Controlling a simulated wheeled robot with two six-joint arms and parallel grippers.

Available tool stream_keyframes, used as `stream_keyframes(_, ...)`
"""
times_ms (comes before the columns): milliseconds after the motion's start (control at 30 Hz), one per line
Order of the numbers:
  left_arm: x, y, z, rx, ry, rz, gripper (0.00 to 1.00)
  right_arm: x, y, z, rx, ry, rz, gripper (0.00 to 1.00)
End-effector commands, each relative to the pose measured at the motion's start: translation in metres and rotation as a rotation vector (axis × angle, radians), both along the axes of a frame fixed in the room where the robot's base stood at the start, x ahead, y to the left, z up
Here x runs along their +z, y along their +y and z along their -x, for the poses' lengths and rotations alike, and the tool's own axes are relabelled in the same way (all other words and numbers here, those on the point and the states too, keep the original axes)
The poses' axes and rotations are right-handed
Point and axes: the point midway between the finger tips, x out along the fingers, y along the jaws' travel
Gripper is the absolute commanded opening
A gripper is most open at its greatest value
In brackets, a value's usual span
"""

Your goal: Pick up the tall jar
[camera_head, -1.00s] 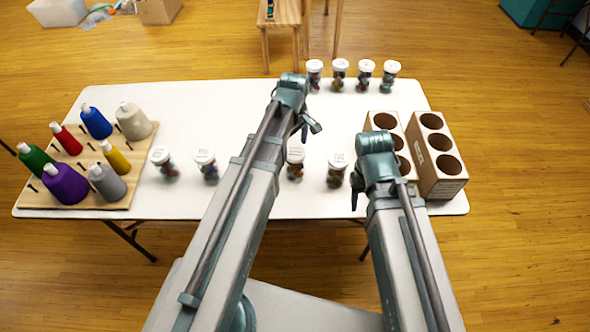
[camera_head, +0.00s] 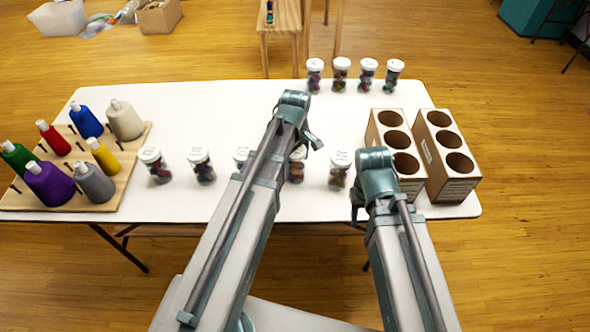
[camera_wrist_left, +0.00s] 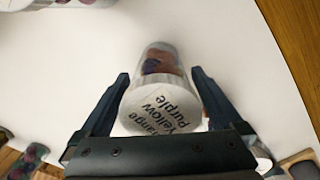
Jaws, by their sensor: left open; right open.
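Several clear jars with white lids and colourful contents stand in two rows on the white table. The front row includes a far-left jar (camera_head: 155,166), a jar (camera_head: 297,166) beside my left gripper and a jar (camera_head: 339,171) near my right gripper. The back row includes a jar (camera_head: 314,76). I cannot tell which jar is tallest. My left gripper (camera_head: 312,141) is open; in the left wrist view its fingers (camera_wrist_left: 160,90) are apart on both sides of a jar (camera_wrist_left: 163,92) whose lid reads "Orange Yellow Purple". My right gripper (camera_head: 356,207) is open, partly hidden by its arm.
Two cardboard boxes with round holes (camera_head: 449,160) (camera_head: 398,138) stand at the table's right. A wooden peg board (camera_head: 125,180) with coloured thread cones stands at the left. The middle of the white table (camera_head: 210,115) is clear.

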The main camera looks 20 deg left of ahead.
Motion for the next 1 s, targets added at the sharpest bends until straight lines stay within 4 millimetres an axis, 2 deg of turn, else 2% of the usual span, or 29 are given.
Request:
stream_keyframes(33, -0.0092, 0.0001, 0.0, 0.0, 0.0, 0.0, 1.0, -0.0092, 0.0, 0.0, 0.0, 0.0, 0.0, 0.5)
stream_keyframes(67, -0.0102, 0.0002, -0.0001, 0.0, 0.0, 0.0, 1.0, -0.0102, 0.0, 0.0, 0.0, 0.0, 0.0, 0.5)
stream_keyframes(333, -0.0085, 0.0002, -0.0001, 0.0, 0.0, 0.0, 1.0, -0.0086, 0.0, 0.0, 0.0, 0.0, 0.0, 0.5)
stream_keyframes(767, -0.0086, 0.0002, -0.0001, 0.0, 0.0, 0.0, 0.23, -0.0086, 0.0, 0.0, 0.0, 0.0, 0.0, 0.5)
stream_keyframes(1000, -0.0081, 0.0003, 0.0, 0.0, 0.0, 0.0, 0.21, -0.0081, 0.0, 0.0, 0.0, 0.0, 0.0, 0.5)
